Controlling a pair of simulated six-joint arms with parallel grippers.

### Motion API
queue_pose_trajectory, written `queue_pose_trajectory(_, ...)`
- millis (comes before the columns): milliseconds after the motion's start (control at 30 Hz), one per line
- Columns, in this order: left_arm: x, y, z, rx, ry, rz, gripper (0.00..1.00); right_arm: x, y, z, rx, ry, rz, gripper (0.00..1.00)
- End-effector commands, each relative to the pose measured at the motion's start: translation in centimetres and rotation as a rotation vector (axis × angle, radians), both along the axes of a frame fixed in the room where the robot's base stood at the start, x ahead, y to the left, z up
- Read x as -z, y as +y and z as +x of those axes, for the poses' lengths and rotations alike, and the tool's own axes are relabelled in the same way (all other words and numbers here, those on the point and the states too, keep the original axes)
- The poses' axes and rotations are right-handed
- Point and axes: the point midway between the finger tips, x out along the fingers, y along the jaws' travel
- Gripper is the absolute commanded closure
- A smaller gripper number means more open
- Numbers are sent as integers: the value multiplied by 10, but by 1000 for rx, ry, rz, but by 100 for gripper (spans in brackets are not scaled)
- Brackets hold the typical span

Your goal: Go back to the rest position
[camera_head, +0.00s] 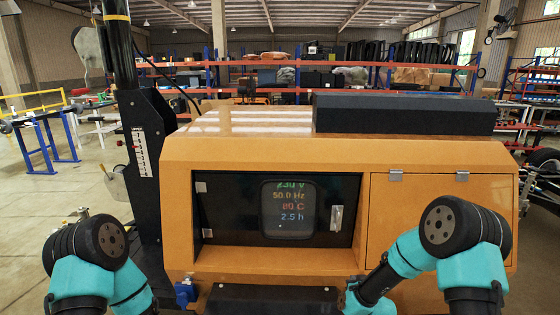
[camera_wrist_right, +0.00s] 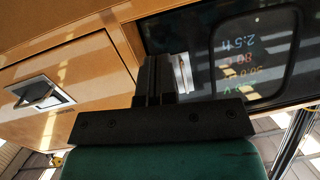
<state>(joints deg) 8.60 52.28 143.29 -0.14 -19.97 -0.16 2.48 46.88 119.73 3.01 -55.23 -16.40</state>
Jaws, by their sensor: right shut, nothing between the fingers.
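The orange light tower cabinet (camera_head: 270,150) fills the middle of the head view. Its dark glass panel (camera_head: 232,215) covers a lit display (camera_head: 289,210) with several lines of readings. The panel has a small metal latch (camera_head: 336,218) at its right. My right gripper (camera_wrist_right: 154,62) is shut and empty. In the right wrist view its fingers are in front of the cabinet, beside the latch in the picture; I cannot tell whether they touch anything. In the head view my right arm reaches down to the cabinet's lower front. My left arm shows at the lower left, but its gripper is out of view.
A closed orange door (camera_head: 420,215) is right of the panel; its metal handle shows in the right wrist view (camera_wrist_right: 36,92). A black mast (camera_head: 122,60) stands at the cabinet's left. A blue fitting (camera_head: 185,292) is low on the left. Shelves and a blue workbench (camera_head: 45,140) stand behind.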

Motion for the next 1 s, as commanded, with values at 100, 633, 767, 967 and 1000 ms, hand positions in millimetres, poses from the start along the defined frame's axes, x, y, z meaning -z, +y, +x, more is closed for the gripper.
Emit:
queue_pose_trajectory(100, 0, 0, 0, 0, 0, 0, 100, 58, -4, -48, -13, 200, 56, 100)
queue_pose_trajectory(633, 0, 0, 0, 0, 0, 0, 100, 189, 3, -269, -10, 933, 295, 100)
queue_pose_trajectory(767, 0, 0, 0, 0, 0, 0, 100, 196, 6, -301, -4, 1030, 329, 100)
queue_pose_trajectory(967, 0, 0, 0, 0, 0, 0, 100, 201, 11, -344, 3, 1159, 374, 100)
queue_pose_trajectory(1000, 0, 0, 0, 0, 0, 0, 100, 201, 11, -352, 5, 1183, 381, 100)
